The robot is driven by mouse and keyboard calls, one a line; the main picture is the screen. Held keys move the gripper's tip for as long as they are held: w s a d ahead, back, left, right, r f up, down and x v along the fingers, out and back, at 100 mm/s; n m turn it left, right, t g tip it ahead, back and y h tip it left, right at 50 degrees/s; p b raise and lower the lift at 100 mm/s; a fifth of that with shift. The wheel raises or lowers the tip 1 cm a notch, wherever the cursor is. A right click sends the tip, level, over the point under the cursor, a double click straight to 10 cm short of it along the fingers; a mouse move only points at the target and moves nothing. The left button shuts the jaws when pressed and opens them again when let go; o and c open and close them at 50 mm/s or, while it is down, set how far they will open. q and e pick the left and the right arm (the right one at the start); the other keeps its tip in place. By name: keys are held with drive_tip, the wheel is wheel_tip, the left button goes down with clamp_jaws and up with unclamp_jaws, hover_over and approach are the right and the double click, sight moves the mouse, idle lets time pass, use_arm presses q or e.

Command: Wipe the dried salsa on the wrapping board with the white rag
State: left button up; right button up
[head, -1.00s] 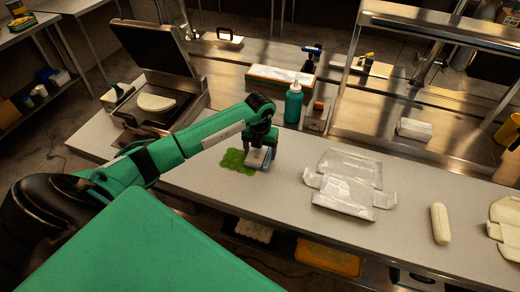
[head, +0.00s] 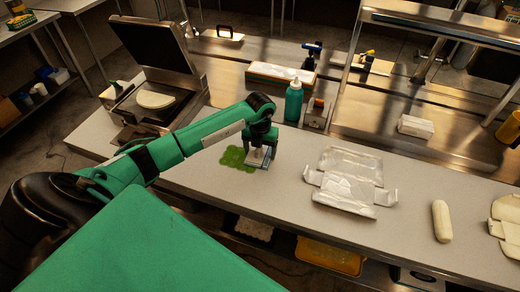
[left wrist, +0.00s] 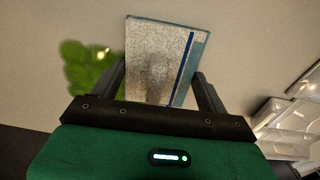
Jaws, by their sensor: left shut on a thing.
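My left gripper (head: 260,148) is shut on the white rag (head: 259,158), low over the pale counter. In the left wrist view the rag (left wrist: 155,60) is a flat, speckled whitish rectangle with a blue stripe along its right side, between the two fingers (left wrist: 160,88). The dried salsa (head: 236,158) shows as a green patch on the pale work surface, just left of the rag. It also shows in the left wrist view (left wrist: 88,65), left of the rag and partly behind a finger. I cannot tell whether the rag touches the surface. My right gripper is not in view.
A green bottle (head: 293,102) stands behind the gripper. An open press (head: 155,60) with a tortilla (head: 155,99) is at the back left. The counter between salsa and wrapping is clear.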

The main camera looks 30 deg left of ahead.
use_arm(q)
drive_tip(key=o, duration=0.7)
drive_tip(key=shift+r, duration=0.35)
drive_tip(key=c, duration=0.7)
drive_tip(key=shift+c, duration=0.2)
drive_tip(key=shift+s+a+f+b, duration=0.1)
drive_tip(key=shift+s+a, duration=0.15)
drive_tip(key=shift+a, duration=0.55)
drive_tip(key=shift+s+a+b, duration=0.1)
drive_tip(key=shift+s+a, duration=0.1)
drive_tip(key=shift+a, duration=0.6)
drive_tip(key=shift+s+a+f+b, duration=0.1)
drive_tip(key=shift+s+a, duration=0.15)
drive_tip(key=shift+a, duration=0.55)
